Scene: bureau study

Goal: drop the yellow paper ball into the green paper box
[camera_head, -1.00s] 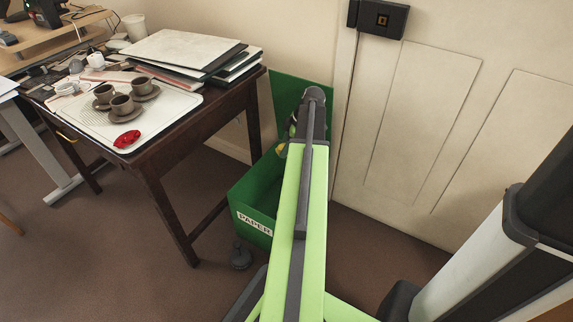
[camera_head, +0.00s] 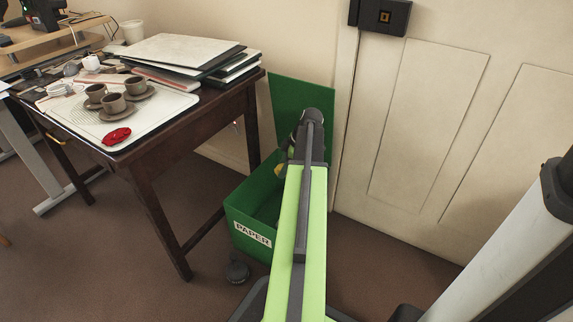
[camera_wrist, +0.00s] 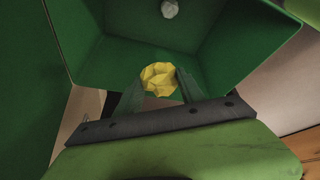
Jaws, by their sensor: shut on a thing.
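The green paper box (camera_head: 236,215) stands open on the floor with a "PAPER" label on its front and its lid raised at the back. My gripper (camera_wrist: 158,83) is shut on the yellow paper ball (camera_wrist: 158,77), which shows between the two fingertips in the wrist view. The ball appears over the open mouth of the box, whose green inner wall (camera_wrist: 219,50) shows around it. In the head view my arm hides most of the gripper, and only a bit of the yellow ball (camera_head: 279,169) shows at its left.
A whitish crumpled ball (camera_wrist: 170,8) lies inside the box. A dark wooden table (camera_head: 150,185) with cups, a red object (camera_head: 116,136) and stacked folders (camera_head: 180,50) stands left of the box. A cream door (camera_head: 425,130) is at the right. A small dark round object (camera_head: 237,271) is on the floor.

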